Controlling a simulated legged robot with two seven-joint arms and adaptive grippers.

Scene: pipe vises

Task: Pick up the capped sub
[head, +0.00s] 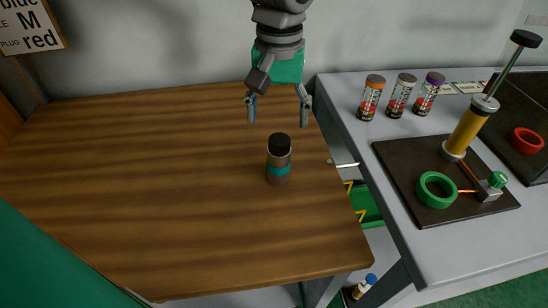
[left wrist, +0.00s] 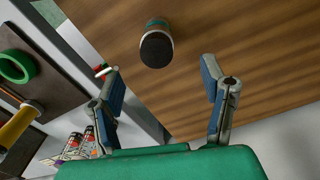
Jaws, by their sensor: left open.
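The capped sub (head: 279,159) is a short brown-grey cylinder with a black cap and a teal band. It stands upright on the wooden table (head: 150,190), near the table's right side. My left gripper (head: 278,106) hangs behind and above it in the head view, fingers pointing down, open and empty. In the left wrist view the capped sub (left wrist: 157,45) shows beyond the fingertips, its black cap facing the camera. It lies roughly between the lines of the two fingers, apart from both. My left gripper (left wrist: 170,85) is spread wide there. My right gripper is not in view.
A grey bench (head: 350,95) on the right holds three labelled bottles (head: 403,95), a dark mat (head: 425,215) with a green ring (head: 436,189), and a yellow hand pump (head: 468,130). A red ring (head: 526,140) lies farther right. The wooden table's left side is clear.

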